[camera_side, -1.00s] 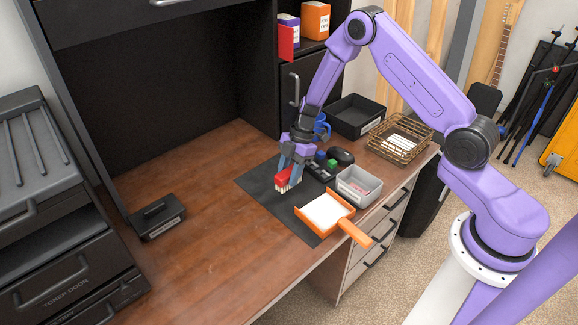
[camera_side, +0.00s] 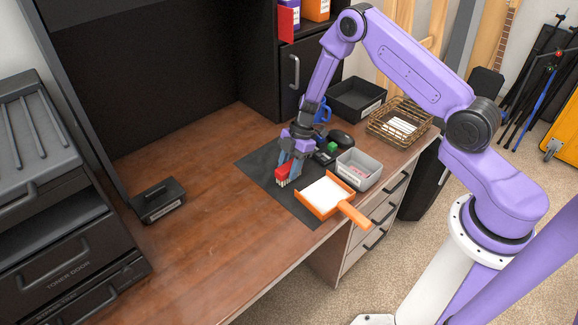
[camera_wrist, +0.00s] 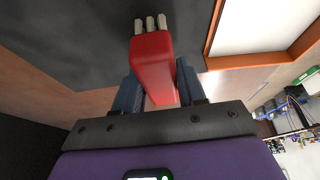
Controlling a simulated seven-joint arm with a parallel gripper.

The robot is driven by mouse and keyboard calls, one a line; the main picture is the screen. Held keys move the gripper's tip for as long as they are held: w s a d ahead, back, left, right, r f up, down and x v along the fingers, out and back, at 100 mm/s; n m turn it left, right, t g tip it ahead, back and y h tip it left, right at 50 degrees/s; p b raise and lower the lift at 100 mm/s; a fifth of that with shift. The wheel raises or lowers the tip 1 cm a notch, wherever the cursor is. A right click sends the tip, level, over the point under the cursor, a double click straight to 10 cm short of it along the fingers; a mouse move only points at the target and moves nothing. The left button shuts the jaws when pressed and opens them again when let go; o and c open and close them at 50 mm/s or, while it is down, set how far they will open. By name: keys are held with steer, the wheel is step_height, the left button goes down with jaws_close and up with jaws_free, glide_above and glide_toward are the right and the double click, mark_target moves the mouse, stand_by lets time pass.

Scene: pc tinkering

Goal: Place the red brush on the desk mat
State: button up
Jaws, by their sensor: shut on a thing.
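The red brush (camera_side: 283,172) has a red body and pale bristles; its bristles point down over the dark desk mat (camera_side: 262,165). My gripper (camera_side: 290,172) is shut on the brush, with a blue finger on each side of it. In the wrist view the red brush (camera_wrist: 152,62) sits between the fingers, bristles at its far end, with the dark mat (camera_wrist: 80,40) behind it. The bristles are at or very close to the mat; I cannot tell whether they touch.
An orange dustpan (camera_side: 318,208) with a white inside lies at the mat's right edge. A grey bin (camera_side: 360,170), a green block (camera_side: 332,147) and a black mouse (camera_side: 341,138) are near. A wire basket (camera_side: 385,135) and black tray (camera_side: 355,98) stand behind. The desk's left is mostly clear.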

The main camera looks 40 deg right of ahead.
steer(key=shift+f, duration=0.4)
steer(key=o, duration=0.6)
steer(key=o, duration=0.6)
steer(key=shift+v, duration=4.1)
